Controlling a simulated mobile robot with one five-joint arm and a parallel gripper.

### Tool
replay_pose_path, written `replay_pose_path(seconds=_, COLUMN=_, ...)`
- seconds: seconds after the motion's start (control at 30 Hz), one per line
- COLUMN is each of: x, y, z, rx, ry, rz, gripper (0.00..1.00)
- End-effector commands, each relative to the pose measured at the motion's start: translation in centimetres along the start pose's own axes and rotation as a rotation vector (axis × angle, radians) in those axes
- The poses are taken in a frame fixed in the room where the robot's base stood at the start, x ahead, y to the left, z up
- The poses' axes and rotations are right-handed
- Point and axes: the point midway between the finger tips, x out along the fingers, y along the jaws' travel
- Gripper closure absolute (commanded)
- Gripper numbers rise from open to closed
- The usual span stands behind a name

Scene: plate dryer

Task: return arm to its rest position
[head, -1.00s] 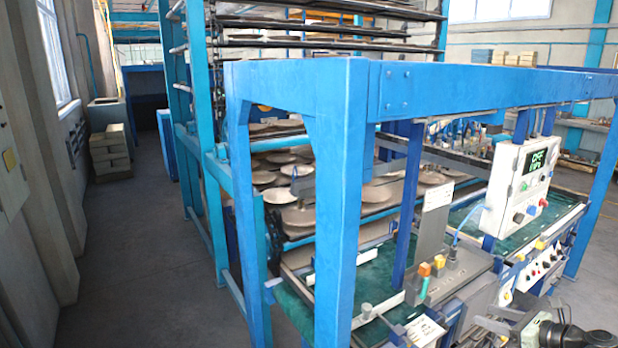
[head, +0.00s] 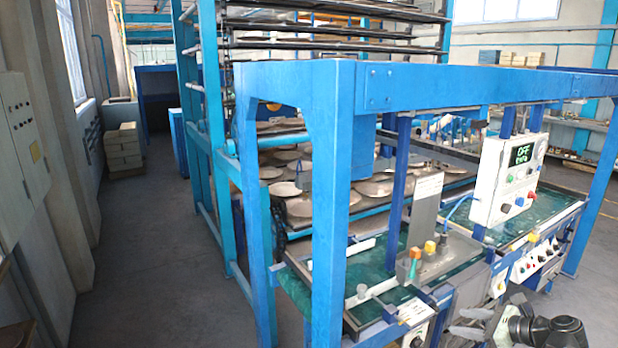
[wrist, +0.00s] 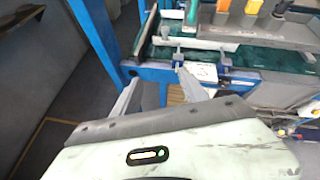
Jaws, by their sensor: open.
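My gripper (wrist: 157,77) shows in the wrist view with its two grey fingers spread apart and nothing between them. Behind the fingers is the blue frame of the dryer's front edge; I cannot tell the gap to it.
A white control box (head: 508,180) with a lit display stands above the green bed (head: 380,262). A control panel with knobs (head: 535,260) runs along the front. Orange and green knobs (head: 415,256) stand on the near bench. The left aisle floor (head: 150,240) is clear.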

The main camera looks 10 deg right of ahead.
Motion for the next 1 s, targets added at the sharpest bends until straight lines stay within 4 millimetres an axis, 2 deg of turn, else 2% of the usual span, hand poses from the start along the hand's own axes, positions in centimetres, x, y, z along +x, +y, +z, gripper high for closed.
replay_pose_path(seconds=0.03, x=1.7, y=1.0, z=0.5, rx=-0.055, ry=0.020, rz=0.037, gripper=0.49)
replay_pose_path(seconds=0.17, x=6.0, y=3.8, z=1.3, rx=-0.236, ry=0.086, rz=0.144, gripper=0.49)
replay_pose_path(seconds=0.27, x=9.7, y=6.8, z=2.0, rx=-0.418, ry=0.138, rz=0.253, gripper=0.49)
replay_pose_path(seconds=0.37, x=14.0, y=10.9, z=2.8, rx=-0.666, ry=0.190, rz=0.402, gripper=0.49)
replay_pose_path(seconds=0.5, x=19.7, y=18.4, z=4.0, rx=-1.126, ry=0.238, rz=0.681, gripper=0.49)
replay_pose_path(seconds=0.6, x=22.6, y=23.4, z=4.8, rx=-1.468, ry=0.239, rz=0.889, gripper=0.49)
replay_pose_path(seconds=0.7, x=24.5, y=27.7, z=5.7, rx=-1.776, ry=0.218, rz=1.081, gripper=0.49)
replay_pose_path(seconds=0.8, x=25.5, y=30.6, z=6.4, rx=-2.008, ry=0.188, rz=1.232, gripper=0.49)
replay_pose_path(seconds=0.9, x=26.0, y=32.2, z=6.9, rx=-2.145, ry=0.168, rz=1.326, gripper=0.49)
replay_pose_path(seconds=1.0, x=26.2, y=32.9, z=7.2, rx=-2.201, ry=0.158, rz=1.364, gripper=0.49)
